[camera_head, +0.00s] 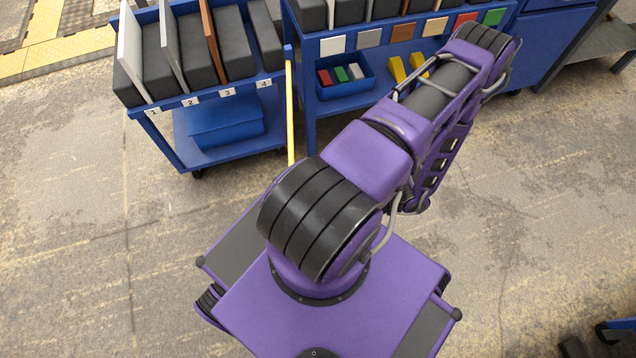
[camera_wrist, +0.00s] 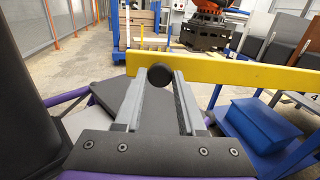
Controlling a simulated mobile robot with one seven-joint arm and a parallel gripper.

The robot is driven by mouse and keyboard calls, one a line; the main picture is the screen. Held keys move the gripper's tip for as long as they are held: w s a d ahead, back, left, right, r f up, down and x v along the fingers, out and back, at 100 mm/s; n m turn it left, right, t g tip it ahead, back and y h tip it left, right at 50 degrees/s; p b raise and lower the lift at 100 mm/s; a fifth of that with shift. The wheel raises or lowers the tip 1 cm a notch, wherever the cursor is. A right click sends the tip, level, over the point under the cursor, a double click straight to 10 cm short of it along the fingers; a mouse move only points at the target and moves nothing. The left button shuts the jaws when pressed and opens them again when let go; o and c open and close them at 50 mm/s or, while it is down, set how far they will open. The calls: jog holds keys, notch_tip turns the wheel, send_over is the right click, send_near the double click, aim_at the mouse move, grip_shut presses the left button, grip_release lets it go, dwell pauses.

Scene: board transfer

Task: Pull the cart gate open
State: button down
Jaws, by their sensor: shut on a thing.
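The cart gate is a yellow bar (camera_head: 290,112) at the right front corner of the blue cart (camera_head: 205,96) in the head view. It runs from that corner toward my base, out from the cart's front. In the wrist view the yellow bar (camera_wrist: 225,70) crosses the picture, with a round black knob (camera_wrist: 160,75) on its near face. My gripper (camera_wrist: 156,80) has its two grey fingers on either side of this knob and is shut on it. In the head view my gripper is hidden behind my arm.
The cart holds dark and coloured boards in slots numbered 1 to 4, with a blue bin (camera_head: 226,130) below. A blue rack (camera_head: 385,55) with coloured tags and a small bin (camera_head: 340,86) stands to its right. Open floor lies left of my base.

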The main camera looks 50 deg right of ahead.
jog(key=c, duration=0.5)
grip_release()
jog(key=v, duration=1.7)
jog(key=shift+s+d+b, duration=0.15)
jog(key=shift+d+b, duration=0.05)
jog(key=shift+b, duration=0.25)
